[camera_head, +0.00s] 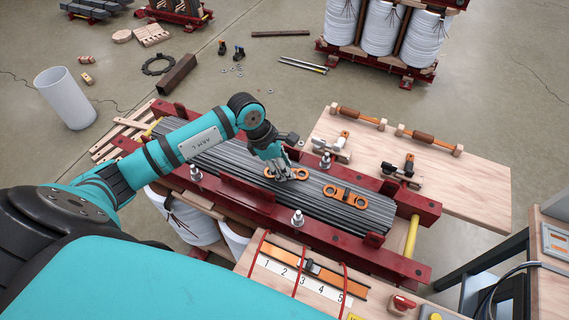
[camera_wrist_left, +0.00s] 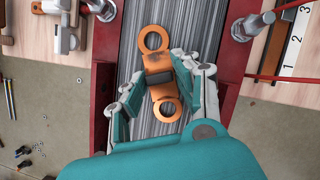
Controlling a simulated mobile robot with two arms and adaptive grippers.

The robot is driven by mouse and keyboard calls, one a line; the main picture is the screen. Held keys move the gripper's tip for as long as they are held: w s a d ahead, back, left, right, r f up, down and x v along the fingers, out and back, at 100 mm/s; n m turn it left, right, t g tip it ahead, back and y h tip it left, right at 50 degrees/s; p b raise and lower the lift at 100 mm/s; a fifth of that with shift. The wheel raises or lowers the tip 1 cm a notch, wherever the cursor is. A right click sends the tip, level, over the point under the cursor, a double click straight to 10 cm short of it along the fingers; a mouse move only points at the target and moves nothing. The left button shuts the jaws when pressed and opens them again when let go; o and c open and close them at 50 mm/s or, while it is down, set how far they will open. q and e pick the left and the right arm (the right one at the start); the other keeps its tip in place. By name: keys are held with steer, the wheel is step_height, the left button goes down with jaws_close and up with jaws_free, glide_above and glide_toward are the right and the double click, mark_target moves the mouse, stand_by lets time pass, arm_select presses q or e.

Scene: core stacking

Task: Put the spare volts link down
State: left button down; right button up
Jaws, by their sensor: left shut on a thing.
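My left gripper (camera_head: 279,171) is over the grey laminated core (camera_head: 225,168), shut on an orange link with a ring at each end (camera_head: 301,173). The link also shows in the left wrist view (camera_wrist_left: 154,43), between the two fingers (camera_wrist_left: 158,82), with a dark block at its middle. It is low over the core's top; I cannot tell whether it touches. A second, similar orange link (camera_head: 346,196) lies on the core to the right of the gripper. I cannot tell from its looks which one is the spare volts link. My right gripper is not in view.
Red clamp beams (camera_head: 335,242) with upright bolts run along the core. A wooden board (camera_head: 455,190) behind holds toggle clamps and wooden-handled tools. A numbered front board (camera_head: 285,283) has red cords and an orange strip. Bare core lies right of the second link.

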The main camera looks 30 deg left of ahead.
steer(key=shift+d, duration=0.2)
arm_select(q)
steer(key=shift+f, duration=0.15)
steer(key=c, duration=0.9)
jaws_free()
steer(key=shift+c, duration=0.2)
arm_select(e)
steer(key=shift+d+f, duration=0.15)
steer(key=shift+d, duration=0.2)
arm_select(q)
steer(key=shift+a+r, duration=0.1)
steer(key=shift+r, duration=0.25)
steer(key=b+v, duration=0.1)
steer(key=v, duration=1)
steer(key=shift+r, duration=0.3)
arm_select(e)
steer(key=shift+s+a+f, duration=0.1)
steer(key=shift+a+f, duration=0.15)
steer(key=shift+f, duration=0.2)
arm_select(q)
steer(key=shift+s+a, duration=0.1)
